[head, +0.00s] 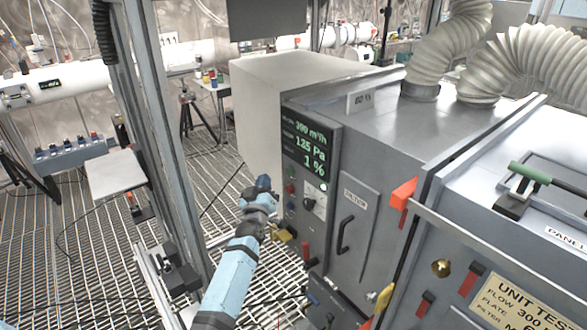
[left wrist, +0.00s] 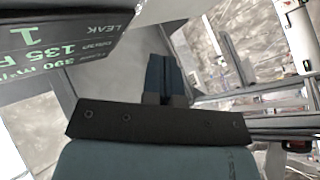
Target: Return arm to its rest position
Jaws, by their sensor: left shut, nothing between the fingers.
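My left arm, pale blue with dark joints, comes up from the bottom of the head view. Its gripper (head: 263,183) is at the far end of the arm, in front of the grey cabinet (head: 375,140) and left of its dial. In the left wrist view the two dark blue fingers of the left gripper (left wrist: 165,75) are together, with nothing between them. The lit green display (head: 309,150) of the cabinet also shows in the left wrist view (left wrist: 60,50), upside down and close to the gripper. My right gripper is not in view.
A steel post (head: 165,130) stands left of my arm. Open grating floor (head: 215,165) lies between post and cabinet. White hoses (head: 440,45) rise from the top.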

